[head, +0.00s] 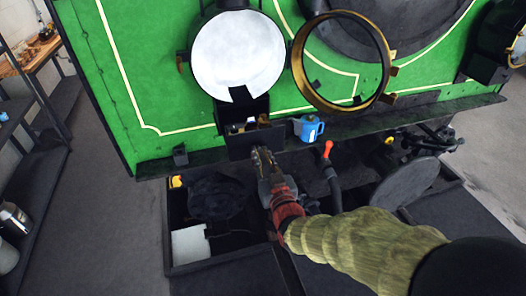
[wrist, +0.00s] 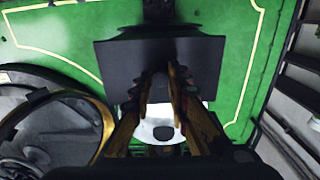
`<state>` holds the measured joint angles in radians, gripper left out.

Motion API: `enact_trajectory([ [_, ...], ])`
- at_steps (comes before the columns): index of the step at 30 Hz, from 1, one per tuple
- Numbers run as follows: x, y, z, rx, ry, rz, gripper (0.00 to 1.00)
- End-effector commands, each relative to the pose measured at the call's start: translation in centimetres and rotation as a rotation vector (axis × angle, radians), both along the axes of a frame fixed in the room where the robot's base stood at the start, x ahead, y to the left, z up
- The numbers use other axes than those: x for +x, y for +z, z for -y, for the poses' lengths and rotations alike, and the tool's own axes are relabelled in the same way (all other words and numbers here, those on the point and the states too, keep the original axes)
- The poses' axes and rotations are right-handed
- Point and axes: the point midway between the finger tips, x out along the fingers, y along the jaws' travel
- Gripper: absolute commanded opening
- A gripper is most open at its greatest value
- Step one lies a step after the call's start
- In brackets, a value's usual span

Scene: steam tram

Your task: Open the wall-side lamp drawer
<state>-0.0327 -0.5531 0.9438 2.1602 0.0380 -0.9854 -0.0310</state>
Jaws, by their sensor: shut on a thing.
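The lamp drawer has a dark front panel (head: 240,146) and sits below the round white-faced lamp (head: 238,52) on the green tram front. The panel stands out from the black housing (head: 228,108), and small brownish and pale things show behind its top edge. In the wrist view the drawer panel (wrist: 118,62) fills the upper middle. My gripper (head: 260,156) is at the panel's right part in the head view.
An open brass ring (head: 298,75) hangs right of the lamp. A blue mug-like can (head: 308,128) stands on the ledge right of the drawer. Below is an open dark bay with a black bundle (head: 215,195) and an orange-tipped lever (head: 328,150). Shelves (head: 40,120) stand left.

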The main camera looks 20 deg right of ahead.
Motion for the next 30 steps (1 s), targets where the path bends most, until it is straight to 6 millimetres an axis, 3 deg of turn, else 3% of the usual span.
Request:
enact_trajectory([
  [2,0.0,0.1,0.2,0.002,-0.006,0.001,0.00],
  [3,0.0,0.1,0.2,0.002,-0.006,0.001,0.18],
  [12,0.0,0.0,0.1,0.001,-0.003,0.001,0.35],
  [23,-0.2,0.0,0.1,0.000,-0.001,0.000,0.35],
  [30,-3.3,0.1,0.2,0.001,-0.002,0.002,0.35],
])
